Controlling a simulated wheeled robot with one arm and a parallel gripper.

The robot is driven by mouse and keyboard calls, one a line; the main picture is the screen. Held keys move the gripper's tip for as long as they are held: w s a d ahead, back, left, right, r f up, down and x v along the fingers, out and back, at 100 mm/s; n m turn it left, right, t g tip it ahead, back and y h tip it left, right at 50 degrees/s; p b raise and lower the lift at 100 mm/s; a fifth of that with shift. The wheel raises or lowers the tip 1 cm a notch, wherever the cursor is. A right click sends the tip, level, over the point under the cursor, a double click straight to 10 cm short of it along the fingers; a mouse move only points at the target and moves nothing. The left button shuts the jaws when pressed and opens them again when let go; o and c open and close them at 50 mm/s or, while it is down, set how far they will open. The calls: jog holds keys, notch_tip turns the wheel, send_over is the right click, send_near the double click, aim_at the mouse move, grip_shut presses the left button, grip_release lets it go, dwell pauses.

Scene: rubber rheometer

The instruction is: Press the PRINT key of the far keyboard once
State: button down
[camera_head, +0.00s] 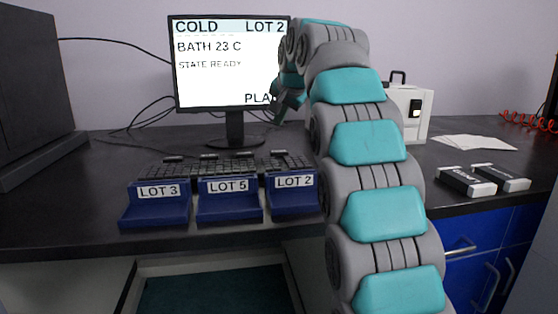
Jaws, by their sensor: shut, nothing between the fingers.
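A black keyboard (227,167) lies on the dark bench below the monitor, behind a row of blue stands. Its key lettering is too small to read, so I cannot pick out the PRINT key. I can make out one keyboard only. My gripper (281,117) is shut and empty, pointing down in front of the monitor's lower right edge. It appears above the right end of the keyboard and apart from it. My arm partly hides the gripper and the bench to its right.
The monitor (222,82) reads COLD, LOT 2, BATH 23 C, STATE READY. Blue stands labelled LOT 3 (156,211), LOT 5 (229,208) and LOT 2 (294,203) line the front. A white device (420,105), papers (468,142) and two small boxes (467,181) are at right.

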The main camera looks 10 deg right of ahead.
jog(key=b, duration=0.3)
send_over(279, 152)
jog(key=f, duration=0.4)
jog(key=shift+s, duration=0.2)
jog(key=shift+f+b, duration=0.35)
jog(key=shift+f, duration=0.45)
jog(key=shift+f, duration=0.1)
dwell(0.7)
jog(key=shift+f, duration=0.3)
